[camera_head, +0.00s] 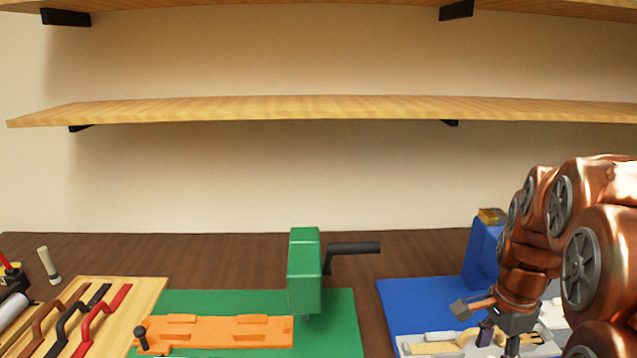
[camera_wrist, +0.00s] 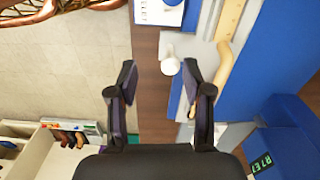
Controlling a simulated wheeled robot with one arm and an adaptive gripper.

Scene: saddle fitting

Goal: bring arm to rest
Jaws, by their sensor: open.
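My copper arm comes in from the right side of the head view and reaches down over the workbench. My gripper (camera_head: 498,340) is low at the lower right of the head view, in front of the blue station (camera_head: 425,300). In the wrist view my gripper (camera_wrist: 160,80) has its two dark fingers spread apart with nothing between them. A white round knob (camera_wrist: 170,65) and a tan curved piece (camera_wrist: 222,68) on a grey plate show beyond the fingertips. Their height below the fingers is hard to tell.
A green station (camera_head: 340,325) with an orange fixture (camera_head: 215,333) and a green press with a black lever (camera_head: 305,272) stands mid-bench. A wooden board (camera_head: 145,290) with several handles is at left. A wooden shelf (camera_head: 300,108) spans the wall above. Brown bench behind is clear.

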